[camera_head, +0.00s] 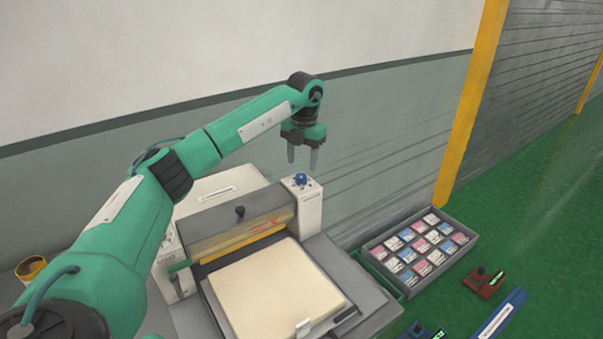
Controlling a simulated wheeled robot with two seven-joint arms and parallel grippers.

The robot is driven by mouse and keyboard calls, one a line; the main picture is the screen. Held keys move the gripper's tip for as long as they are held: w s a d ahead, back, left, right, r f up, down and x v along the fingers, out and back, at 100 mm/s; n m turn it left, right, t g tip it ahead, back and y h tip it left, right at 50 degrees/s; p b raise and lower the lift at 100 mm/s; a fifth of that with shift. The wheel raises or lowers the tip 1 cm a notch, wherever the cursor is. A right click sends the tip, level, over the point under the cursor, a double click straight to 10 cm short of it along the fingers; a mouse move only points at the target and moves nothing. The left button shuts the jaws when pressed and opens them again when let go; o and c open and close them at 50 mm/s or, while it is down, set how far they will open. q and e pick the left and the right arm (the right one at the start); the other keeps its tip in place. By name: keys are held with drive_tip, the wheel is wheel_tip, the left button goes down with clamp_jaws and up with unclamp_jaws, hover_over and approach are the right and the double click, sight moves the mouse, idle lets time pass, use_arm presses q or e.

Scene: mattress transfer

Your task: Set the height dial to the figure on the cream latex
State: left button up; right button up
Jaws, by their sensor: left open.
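The height dial (301,179) is a small blue knob on top of a white housing at the right side of the machine. The cream latex (272,294) is a thick pale slab lying flat on the machine's bed in front of the roller. A small white tag (303,327) sits at its near edge; I cannot read a figure on it. My left gripper (303,166) points down with its two fingers apart and empty. In the picture it is just above the blue dial; the exact gap is hard to judge. My right gripper is not in view.
A grey tray (382,246) with several pink, white and blue labelled pieces stands to the right. A red device (483,283) and a blue bar (499,316) lie on the green floor. A yellow-rimmed pot (31,268) is at the far left.

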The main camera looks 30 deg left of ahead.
sight(303, 176)
use_arm(q)
wheel_tip(303, 176, up, 9)
drive_tip(key=b, duration=0.1)
drive_tip(key=shift+d, duration=0.2)
idle(0.4)
